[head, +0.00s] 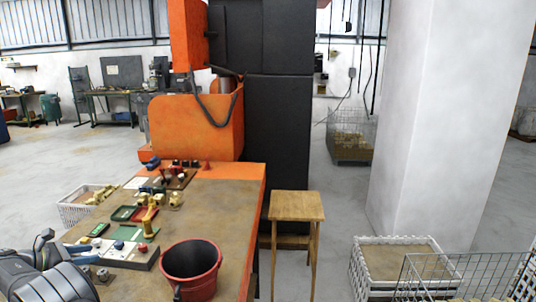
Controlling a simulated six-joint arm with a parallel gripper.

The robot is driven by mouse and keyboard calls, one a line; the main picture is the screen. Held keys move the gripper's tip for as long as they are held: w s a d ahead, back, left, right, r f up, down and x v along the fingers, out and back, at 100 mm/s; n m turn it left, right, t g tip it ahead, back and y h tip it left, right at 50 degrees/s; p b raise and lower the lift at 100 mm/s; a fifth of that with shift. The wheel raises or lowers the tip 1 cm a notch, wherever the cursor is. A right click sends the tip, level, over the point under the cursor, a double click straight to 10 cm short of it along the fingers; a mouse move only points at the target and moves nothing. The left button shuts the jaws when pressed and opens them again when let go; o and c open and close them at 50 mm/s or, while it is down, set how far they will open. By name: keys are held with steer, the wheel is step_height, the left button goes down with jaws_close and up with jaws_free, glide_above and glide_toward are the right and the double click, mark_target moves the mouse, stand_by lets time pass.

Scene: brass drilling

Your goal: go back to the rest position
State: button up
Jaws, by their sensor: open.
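My arm (45,283) is dark grey and folded low in the bottom left corner of the head view, cut off by the picture edge. What looks like my gripper (45,243) is at its upper end, small and partly hidden by the arm's links. It is open, with nothing seen between its fingers. It is left of the workbench's small parts and apart from the red bucket (191,270). The workbench (225,205) has a brown top and an orange edge.
Brass parts (150,217), green and dark trays and a white-topped block (125,252) crowd the bench's left side. An orange and black machine (200,125) stands behind. A wooden stool (297,207) and white crates (400,262) are right. The bench's right rear top is clear.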

mark_target(140, 246)
steer(key=x, duration=1.7)
steer(key=shift+s+a+r+n+t+y, duration=0.1)
steer(key=shift+s+n+t+y, duration=0.2)
steer(key=shift+n+y, duration=0.2)
steer(key=shift+d+n+t+y, duration=0.2)
steer(key=shift+n+t+y, duration=0.25)
steer(key=shift+n+y, duration=0.6)
steer(key=shift+d+n+t+y, duration=0.2)
steer(key=shift+n+t+y, duration=0.25)
steer(key=shift+n+y, duration=0.6)
steer(key=n+y, duration=0.2)
steer(key=y, duration=0.1)
steer(key=n+y, duration=0.2)
steer(key=shift+s+d, duration=0.1)
steer(key=shift+d, duration=0.25)
steer(key=shift+s+y, duration=0.15)
steer(key=shift+y, duration=0.15)
steer(key=v, duration=0.6)
steer(key=shift+s, duration=0.25)
steer(key=shift+r, duration=0.15)
